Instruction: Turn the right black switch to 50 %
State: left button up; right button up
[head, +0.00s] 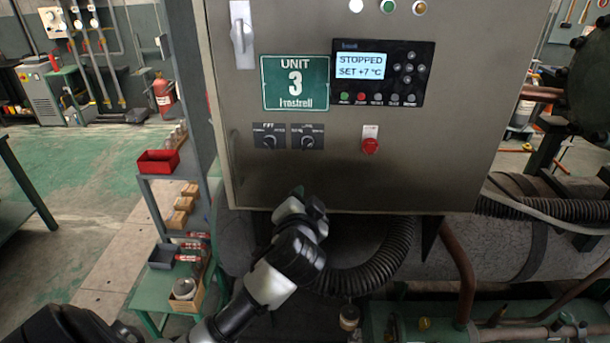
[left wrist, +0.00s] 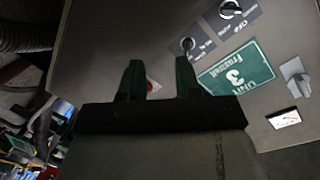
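The right black switch (head: 307,142) is a round knob on a dark label plate on the grey cabinet front, below the green Unit 3 sign. In the left wrist view this switch (left wrist: 188,43) shows just beyond the tip of the right-hand finger, with no clear contact. My left gripper (head: 300,193) is below the switch, near the cabinet's lower edge. In the left wrist view its two fingers (left wrist: 158,61) are spread apart with nothing held between them. The switch's exact setting is too small to read. My right gripper is not in view.
The left black switch (head: 269,141) sits close beside it. A red button (head: 370,146) is to the right. The display (head: 361,66) reads STOPPED, SET +7 °C. A grey handle (head: 242,34) is at upper left. A black corrugated hose (head: 372,273) hangs below the cabinet.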

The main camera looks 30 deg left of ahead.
pick_arm(q)
jog(key=t+y, duration=0.1)
jog(key=y, duration=0.1)
send_near(307, 147)
jog(key=b+x, duration=0.1)
jog(key=x, duration=0.6)
jog(key=shift+w+a+b, duration=0.15)
jog(key=shift+w+b, duration=0.05)
jog(key=shift+b, duration=0.1)
jog(key=shift+w+a, duration=0.15)
jog(key=shift+w, duration=0.1)
jog(key=shift+c, duration=0.3)
jog(key=c, duration=0.5)
jog(key=shift+s, duration=0.1)
grip_shut()
jog(key=shift+h, duration=0.4)
